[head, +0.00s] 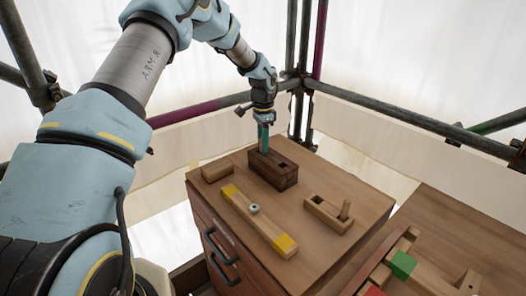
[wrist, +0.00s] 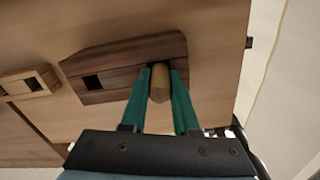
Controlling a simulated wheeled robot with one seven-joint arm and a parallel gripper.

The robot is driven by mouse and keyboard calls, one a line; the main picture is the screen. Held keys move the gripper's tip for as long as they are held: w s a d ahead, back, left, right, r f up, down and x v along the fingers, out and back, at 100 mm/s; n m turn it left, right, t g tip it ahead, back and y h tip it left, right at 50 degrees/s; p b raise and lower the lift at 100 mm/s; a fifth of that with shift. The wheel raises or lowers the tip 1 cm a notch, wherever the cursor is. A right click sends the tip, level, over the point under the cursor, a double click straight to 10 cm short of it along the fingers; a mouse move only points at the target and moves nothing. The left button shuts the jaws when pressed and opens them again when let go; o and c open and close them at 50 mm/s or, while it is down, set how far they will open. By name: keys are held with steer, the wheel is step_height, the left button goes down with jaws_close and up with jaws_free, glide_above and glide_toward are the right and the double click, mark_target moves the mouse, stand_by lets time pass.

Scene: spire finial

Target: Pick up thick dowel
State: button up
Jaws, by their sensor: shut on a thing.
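The thick dowel (wrist: 160,82) is a light wooden cylinder, seen nearly end-on in the wrist view. My gripper (wrist: 162,80) is shut on it, with one teal finger on each side. The dowel is at one end of a dark wooden block (wrist: 120,70); I cannot tell how far it sits in the block. A dark square hole shows near the block's other end. In the head view my gripper (head: 263,145) points down at the dark block (head: 274,172) on the cabinet top, and the fingers hide the dowel there.
On the cabinet top (head: 310,265) lie a bar with yellow ends (head: 240,205) and a grey knob, a small wooden block (head: 217,170), and a slotted light block (head: 326,213). A tray with a green block (head: 402,264) is at right. Scaffold poles (head: 410,120) stand behind.

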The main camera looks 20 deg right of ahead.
jaws_close()
steer(key=shift+r, duration=0.1)
step_height(320, 180, up, 10)
steer(key=b, duration=0.3)
stand_by(1.0)
